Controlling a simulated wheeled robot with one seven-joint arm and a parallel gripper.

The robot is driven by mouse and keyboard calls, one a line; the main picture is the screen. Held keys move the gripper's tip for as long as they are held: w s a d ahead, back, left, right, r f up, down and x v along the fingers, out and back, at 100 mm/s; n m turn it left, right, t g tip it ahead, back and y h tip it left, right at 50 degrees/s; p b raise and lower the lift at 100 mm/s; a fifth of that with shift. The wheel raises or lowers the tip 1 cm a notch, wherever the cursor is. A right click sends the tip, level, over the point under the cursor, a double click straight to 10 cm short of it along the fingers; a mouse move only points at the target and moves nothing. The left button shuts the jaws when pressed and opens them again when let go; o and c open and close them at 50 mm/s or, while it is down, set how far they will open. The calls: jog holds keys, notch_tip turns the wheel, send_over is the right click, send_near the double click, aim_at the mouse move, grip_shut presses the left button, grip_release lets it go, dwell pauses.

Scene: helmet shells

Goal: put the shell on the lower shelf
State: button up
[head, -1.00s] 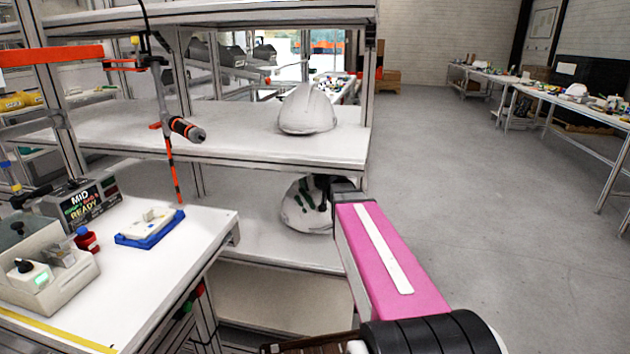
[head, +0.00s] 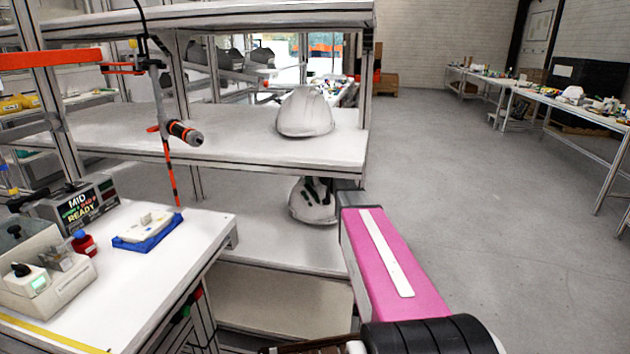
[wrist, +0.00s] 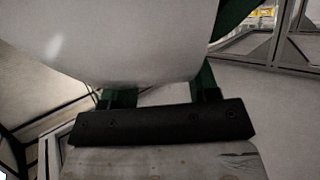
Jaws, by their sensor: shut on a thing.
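A white helmet shell (head: 305,208) is at the right end of the lower shelf (head: 270,244), under the upper board. My gripper (head: 320,190) is shut on it, with its dark green fingers against the shell. The wrist view shows the shell (wrist: 120,40) close up, filling the upper left, with the green fingers of my gripper (wrist: 162,92) at its lower edge. I cannot tell whether the shell touches the shelf or hangs just above it. My pink arm link hides part of the shelf's right end.
A second white shell (head: 304,113) sits on the upper shelf (head: 230,140). A rack post (head: 362,110) stands at the right end. A workbench (head: 180,255) with a blue tray (head: 147,235) is at left. The lower shelf left of the held shell looks clear. Open floor lies right.

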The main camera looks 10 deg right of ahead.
jog(key=shift+f, duration=0.2)
jog(key=o, duration=1.5)
jog(key=shift+f, duration=0.1)
jog(key=shift+c, duration=0.2)
jog(key=v, duration=1.2)
jog(key=shift+s, duration=0.1)
